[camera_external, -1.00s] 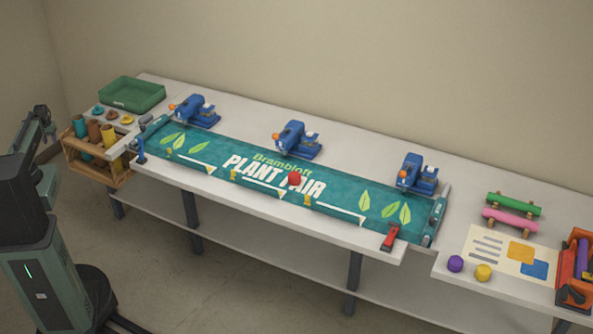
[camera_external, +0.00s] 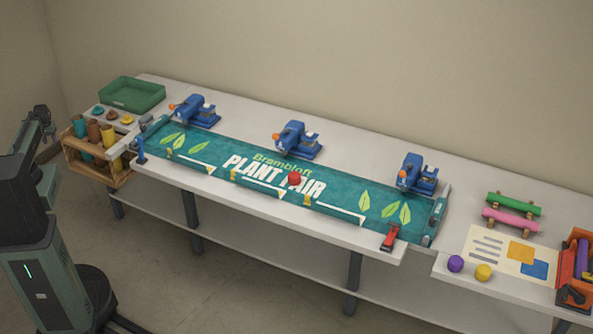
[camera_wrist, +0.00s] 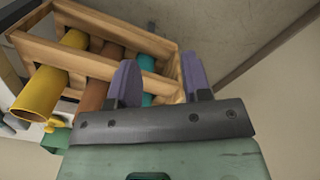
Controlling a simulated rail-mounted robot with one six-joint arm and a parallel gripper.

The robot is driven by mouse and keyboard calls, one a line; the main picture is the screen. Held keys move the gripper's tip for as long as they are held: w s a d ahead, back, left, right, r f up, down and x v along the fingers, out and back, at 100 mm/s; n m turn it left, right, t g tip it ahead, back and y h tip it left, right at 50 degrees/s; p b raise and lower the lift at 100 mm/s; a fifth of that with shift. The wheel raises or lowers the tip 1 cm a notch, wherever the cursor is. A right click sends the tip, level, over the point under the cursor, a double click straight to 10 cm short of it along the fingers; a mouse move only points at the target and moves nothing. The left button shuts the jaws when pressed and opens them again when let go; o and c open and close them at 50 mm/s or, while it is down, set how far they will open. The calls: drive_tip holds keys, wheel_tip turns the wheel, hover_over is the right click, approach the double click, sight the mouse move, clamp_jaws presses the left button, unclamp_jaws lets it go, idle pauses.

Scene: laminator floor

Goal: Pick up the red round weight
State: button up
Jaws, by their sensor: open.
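The red round weight (camera_external: 294,179) sits on the teal "Plant Fair" banner (camera_external: 227,176), close to the middle of the long white table. It is not in the wrist view. In the wrist view my gripper (camera_wrist: 160,82) shows two purple fingers set wide apart with nothing between them. It faces the wooden rack (camera_wrist: 165,45) of coloured tubes at the table's left end, far from the weight. In the external view the fingers cannot be made out at the left edge.
Several blue clamp-like devices (camera_external: 298,140) stand along the banner's back edge. A red tool (camera_external: 391,236) lies at its front right. A purple ball (camera_external: 455,263) and a yellow ball (camera_external: 483,272) sit further right. A green tray (camera_external: 132,94) is at the back left.

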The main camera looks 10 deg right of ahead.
drive_tip(key=shift+o, duration=0.3)
drive_tip(key=o, duration=0.8)
